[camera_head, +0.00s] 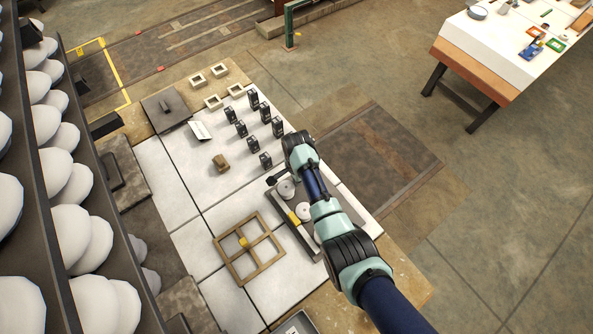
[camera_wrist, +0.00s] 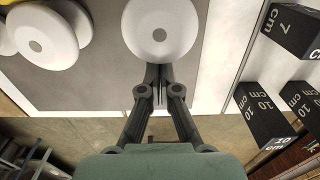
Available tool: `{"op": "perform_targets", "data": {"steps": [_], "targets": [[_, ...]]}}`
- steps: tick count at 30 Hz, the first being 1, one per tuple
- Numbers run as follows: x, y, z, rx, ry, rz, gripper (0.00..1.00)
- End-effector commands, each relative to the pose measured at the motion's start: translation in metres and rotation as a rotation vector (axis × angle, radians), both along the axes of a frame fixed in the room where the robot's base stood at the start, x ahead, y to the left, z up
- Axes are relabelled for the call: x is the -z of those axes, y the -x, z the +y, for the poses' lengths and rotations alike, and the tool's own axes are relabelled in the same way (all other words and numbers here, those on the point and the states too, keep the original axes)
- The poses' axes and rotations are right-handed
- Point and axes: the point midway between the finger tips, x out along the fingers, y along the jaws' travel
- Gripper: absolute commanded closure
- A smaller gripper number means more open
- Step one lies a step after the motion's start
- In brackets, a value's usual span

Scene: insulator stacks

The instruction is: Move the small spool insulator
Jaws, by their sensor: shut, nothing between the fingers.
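White round insulators stand on a dark grey tray (camera_head: 316,250). One white insulator (camera_head: 286,188) is at the tray's far end, close to my gripper (camera_head: 271,181); another (camera_head: 303,211) is farther along. In the wrist view, one white disc with a grey centre (camera_wrist: 160,28) lies just beyond the tips of my gripper (camera_wrist: 157,75). A wider white insulator (camera_wrist: 42,36) shows at the upper left, with another disc behind it. My gripper is shut and empty. I cannot tell for certain which is the small spool insulator, or whether the fingertips touch the near disc.
Several black blocks marked in cm (camera_wrist: 262,113) stand to the right in the wrist view. A wooden cross frame (camera_head: 249,249), a small brown block (camera_head: 221,162) and a white card (camera_head: 200,131) are on the white-tiled table. Shelves of white domes (camera_head: 72,235) rise at left.

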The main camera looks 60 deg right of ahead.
Motion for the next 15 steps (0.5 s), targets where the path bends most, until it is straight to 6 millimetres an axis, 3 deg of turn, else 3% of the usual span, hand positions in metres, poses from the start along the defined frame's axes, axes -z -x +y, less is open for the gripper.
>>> {"op": "perform_targets", "data": {"steps": [5, 10, 12, 15], "targets": [[0.001, 0.002, -0.007, -0.001, 0.001, 0.0, 1.0], [0.0, 0.015, -0.035, -0.01, 0.002, -0.001, 1.0], [-0.031, 0.013, -0.032, -0.013, 0.004, -0.003, 1.0], [-0.057, 0.013, -0.032, -0.013, 0.002, -0.002, 1.0]]}}
